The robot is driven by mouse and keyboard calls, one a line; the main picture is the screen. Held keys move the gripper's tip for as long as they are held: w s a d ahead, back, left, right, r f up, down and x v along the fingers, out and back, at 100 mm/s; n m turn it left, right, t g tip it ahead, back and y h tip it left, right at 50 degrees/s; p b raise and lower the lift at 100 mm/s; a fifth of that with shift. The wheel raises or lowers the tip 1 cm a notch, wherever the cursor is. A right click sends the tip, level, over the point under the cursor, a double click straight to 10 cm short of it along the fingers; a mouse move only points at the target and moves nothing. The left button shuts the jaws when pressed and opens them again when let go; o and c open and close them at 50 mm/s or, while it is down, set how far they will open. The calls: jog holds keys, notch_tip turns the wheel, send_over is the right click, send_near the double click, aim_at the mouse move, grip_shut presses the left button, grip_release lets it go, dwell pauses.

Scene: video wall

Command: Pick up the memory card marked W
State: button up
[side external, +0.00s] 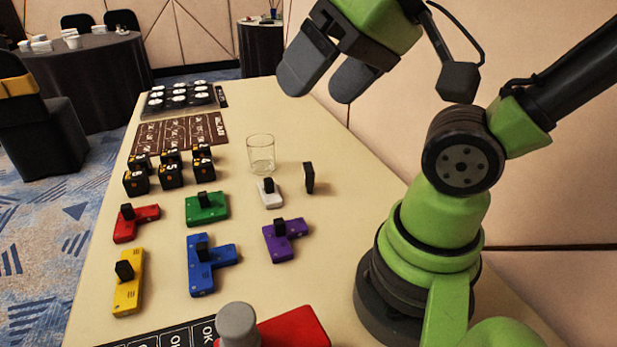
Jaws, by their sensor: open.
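My gripper (318,88) is at the top of the side external view, high above the table, with its two dark fingers apart and nothing between them. I cannot make out a W on anything. Several small black cubes (171,175) with yellow and white marks stand in two rows at the left of the table; their marks are too small to read surely. A thin black piece (308,178) stands upright, apart, right of a small white block (271,194) with a black knob. Which of these, if any, is the memory card, I cannot tell.
A clear glass (261,154) stands mid-table. Knobbed red (137,222), green (207,208), blue (209,265), purple (285,241) and yellow (128,284) blocks lie nearer. Behind are a brown marked board (180,133) and a dark tray (152,109) with white discs.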

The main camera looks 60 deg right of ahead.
jog(key=m+g+h, duration=0.2)
jog(key=m+g, duration=0.5)
jog(key=m, duration=1.8)
send_over(308, 167)
jog(key=f, duration=1.9)
jog(key=shift+d+f, duration=0.25)
jog(key=shift+f, duration=0.05)
notch_tip(308, 167, down, 4)
jog(key=shift+r, duration=0.15)
jog(key=shift+a+f, duration=0.2)
jog(key=shift+f, duration=2.95)
jog(key=c, duration=1)
